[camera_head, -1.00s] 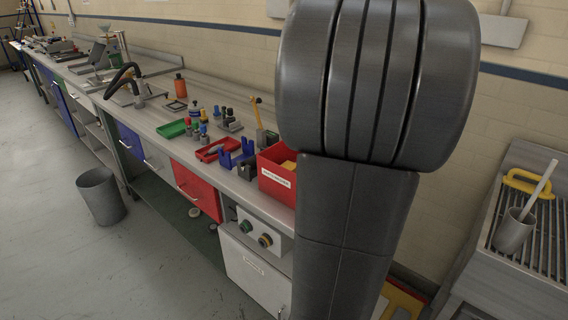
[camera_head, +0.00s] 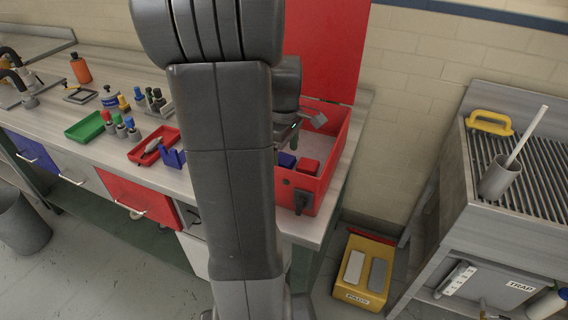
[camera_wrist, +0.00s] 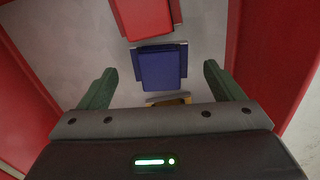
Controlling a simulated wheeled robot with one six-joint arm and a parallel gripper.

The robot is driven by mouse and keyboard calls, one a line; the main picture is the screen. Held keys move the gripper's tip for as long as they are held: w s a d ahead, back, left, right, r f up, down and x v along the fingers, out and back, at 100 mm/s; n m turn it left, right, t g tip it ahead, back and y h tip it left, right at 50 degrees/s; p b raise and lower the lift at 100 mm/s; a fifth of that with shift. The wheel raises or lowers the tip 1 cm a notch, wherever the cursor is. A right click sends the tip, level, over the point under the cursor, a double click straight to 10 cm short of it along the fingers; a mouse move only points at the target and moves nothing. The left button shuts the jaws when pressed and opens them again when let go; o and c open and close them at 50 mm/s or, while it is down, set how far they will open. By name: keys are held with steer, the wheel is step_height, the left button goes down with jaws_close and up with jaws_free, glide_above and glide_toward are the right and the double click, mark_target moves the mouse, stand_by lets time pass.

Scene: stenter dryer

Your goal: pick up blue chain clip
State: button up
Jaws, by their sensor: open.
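The blue chain clip (camera_wrist: 160,68) lies on the light floor of a red box, near the middle of the wrist view. It also shows in the head view (camera_head: 287,160), inside the box beside a red block. My gripper (camera_wrist: 158,82) is open, its two green fingers apart on either side of the blue clip in the picture and not closed on it. In the head view, my gripper (camera_head: 293,135) hangs into the box from above and is partly hidden by my arm.
The red box (camera_head: 328,165) has tall walls and a raised lid (camera_head: 330,45). Inside, a red clip (camera_wrist: 146,15) lies just beyond the blue one. A yellow clip (camera_wrist: 168,99) is partly hidden by my gripper body. Green (camera_head: 85,127) and red trays stand on the bench left of my arm.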

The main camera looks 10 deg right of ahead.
step_height(320, 180, down, 2)
steer(key=shift+f, duration=0.1)
steer(key=c, duration=1.2)
